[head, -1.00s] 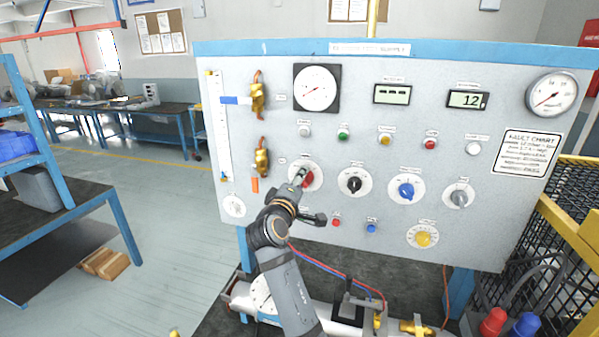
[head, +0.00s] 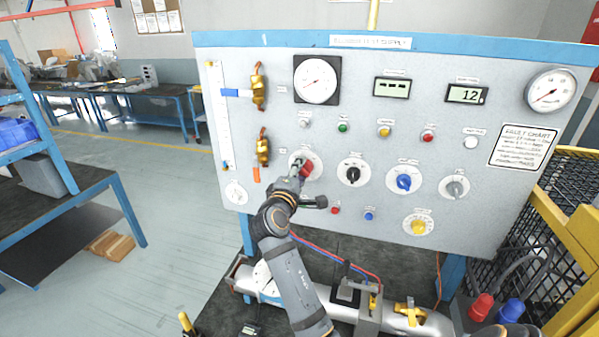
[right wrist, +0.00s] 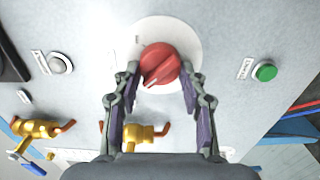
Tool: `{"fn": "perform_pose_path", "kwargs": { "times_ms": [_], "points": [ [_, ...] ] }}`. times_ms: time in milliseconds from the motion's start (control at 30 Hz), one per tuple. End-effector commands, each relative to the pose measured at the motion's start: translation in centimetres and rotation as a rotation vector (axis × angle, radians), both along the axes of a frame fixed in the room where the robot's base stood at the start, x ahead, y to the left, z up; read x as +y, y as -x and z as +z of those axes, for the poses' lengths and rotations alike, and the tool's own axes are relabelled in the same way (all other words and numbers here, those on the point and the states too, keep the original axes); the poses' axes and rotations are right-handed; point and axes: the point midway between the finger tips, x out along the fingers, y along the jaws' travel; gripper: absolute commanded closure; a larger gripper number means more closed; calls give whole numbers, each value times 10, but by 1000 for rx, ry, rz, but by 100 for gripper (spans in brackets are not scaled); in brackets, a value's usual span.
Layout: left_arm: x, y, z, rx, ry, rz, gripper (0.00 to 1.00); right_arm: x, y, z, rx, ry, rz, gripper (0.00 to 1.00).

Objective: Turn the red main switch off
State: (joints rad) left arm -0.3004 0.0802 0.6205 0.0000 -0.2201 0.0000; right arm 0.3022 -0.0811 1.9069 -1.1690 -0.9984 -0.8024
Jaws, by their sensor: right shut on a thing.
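The red main switch (head: 306,167) is a round red knob on a white dial plate, on the left part of the pale panel (head: 300,240). My right gripper (head: 299,178) is at the switch and covers part of it. In the right wrist view, the red knob (right wrist: 160,65) shows a white pointer line slanting to the lower left. The fingers of my right gripper (right wrist: 160,72) are closed on either side of the knob. The lettering around its dial is not readable. My left gripper is not in view.
Black (head: 352,173), blue (head: 404,182), grey (head: 454,187) and yellow (head: 418,226) knobs sit to the right on the panel. Brass valves (head: 263,148) are at its left. A steel cylinder (head: 400,316) lies below. A yellow mesh cage (head: 570,230) stands at the right.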

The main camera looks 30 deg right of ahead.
Motion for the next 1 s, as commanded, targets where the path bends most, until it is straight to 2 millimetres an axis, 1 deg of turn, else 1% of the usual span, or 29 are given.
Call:
{"fn": "perform_pose_path", "kwargs": {
  "times_ms": [100,133,300,767,867,967,1000],
  "points": [
    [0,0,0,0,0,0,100,0,0,1,0,4,-1,89],
    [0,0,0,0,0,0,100,0,0,1,0,4,-1,56],
    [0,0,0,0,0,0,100,0,0,1,-1,2,-1,34],
    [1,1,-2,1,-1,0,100,0,0,0,-5,-3,0,34],
    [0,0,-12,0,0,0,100,0,0,-3,-48,-38,-1,34],
    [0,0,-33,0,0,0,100,0,0,-8,-145,-120,0,34],
    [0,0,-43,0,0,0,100,0,0,-8,-200,-165,0,34]
  ]
}}
